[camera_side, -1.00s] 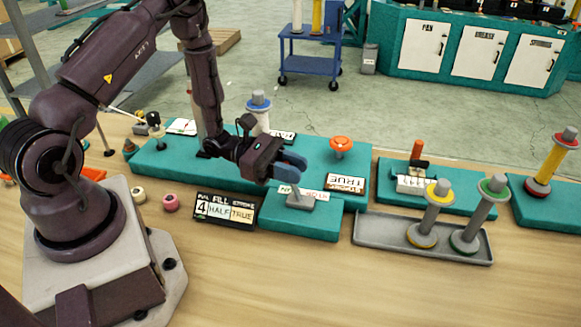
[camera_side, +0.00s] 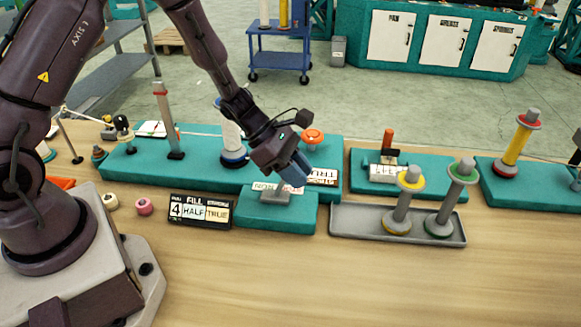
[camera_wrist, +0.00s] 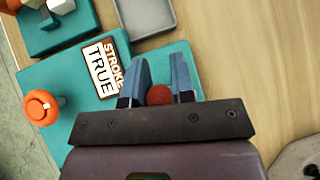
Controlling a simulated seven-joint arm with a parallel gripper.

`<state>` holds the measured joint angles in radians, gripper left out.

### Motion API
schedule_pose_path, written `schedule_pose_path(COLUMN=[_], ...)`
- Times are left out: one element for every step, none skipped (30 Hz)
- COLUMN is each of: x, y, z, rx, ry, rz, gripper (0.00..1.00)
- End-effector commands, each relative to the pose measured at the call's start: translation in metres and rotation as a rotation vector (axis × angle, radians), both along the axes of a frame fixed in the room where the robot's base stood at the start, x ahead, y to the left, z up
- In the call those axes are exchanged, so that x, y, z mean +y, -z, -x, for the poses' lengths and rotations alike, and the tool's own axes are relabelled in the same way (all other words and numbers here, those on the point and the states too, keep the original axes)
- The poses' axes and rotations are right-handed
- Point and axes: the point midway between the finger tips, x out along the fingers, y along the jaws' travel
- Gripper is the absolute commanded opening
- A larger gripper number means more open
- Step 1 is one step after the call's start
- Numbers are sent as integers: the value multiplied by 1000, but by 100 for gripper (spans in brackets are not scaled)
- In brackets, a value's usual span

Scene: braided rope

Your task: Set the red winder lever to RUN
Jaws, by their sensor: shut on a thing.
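The winder lever's red round knob (camera_wrist: 172,95) shows between my gripper's (camera_wrist: 172,80) two blue-grey fingers in the wrist view. The fingers are shut on it. In the side view my gripper (camera_side: 296,172) points down and right, just above the right part of a small teal block (camera_side: 290,215). The lever's grey base (camera_side: 276,197) stands on that block. My fingers hide the knob in the side view, and the lever's shaft is mostly hidden too. A white label (camera_side: 262,187) lies behind the base, partly covered; I cannot read its words surely.
An orange mushroom button (camera_side: 312,137) and a STROKE TRUE sign (camera_wrist: 105,68) are close behind my gripper. A grey tray (camera_side: 345,222) with yellow-ringed and green-ringed spools is to the right. A FILL board (camera_side: 201,211) stands left. The front table is clear.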

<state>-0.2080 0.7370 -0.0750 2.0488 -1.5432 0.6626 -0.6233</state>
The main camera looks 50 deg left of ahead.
Motion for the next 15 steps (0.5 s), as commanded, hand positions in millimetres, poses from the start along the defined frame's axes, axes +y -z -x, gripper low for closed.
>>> schedule_pose_path(x=[0, -1, -1, -2, -2, -2, -2, -2, -2, -2, -2, -3, -3, -3, -3], y=[1, 1, 2, 2, 3, 3, 3, 4, 4, 4, 4, 4, 4, 5, 5], z=[-2, -2, -2, -3, -3, -3, -4, -4, -4, -4, -4, -4, -4, -4, -4], rx=[11, 18, 27, 32, 37, 43, 46, 49, 52, 54, 55, 56, 57, 57, 57], ry=[1, 1, 1, 1, 0, -1, 0, 0, -1, -2, -2, -2, -2, -2, -3], rz=[-17, -24, -31, -37, -43, -47, -50, -52, -54, -56, -57, -58, -59, -59, -58], gripper=[0, 0, 0, 0, 0, 0, 0, 0, 0, 0, 0, 0, 0, 0, 0])
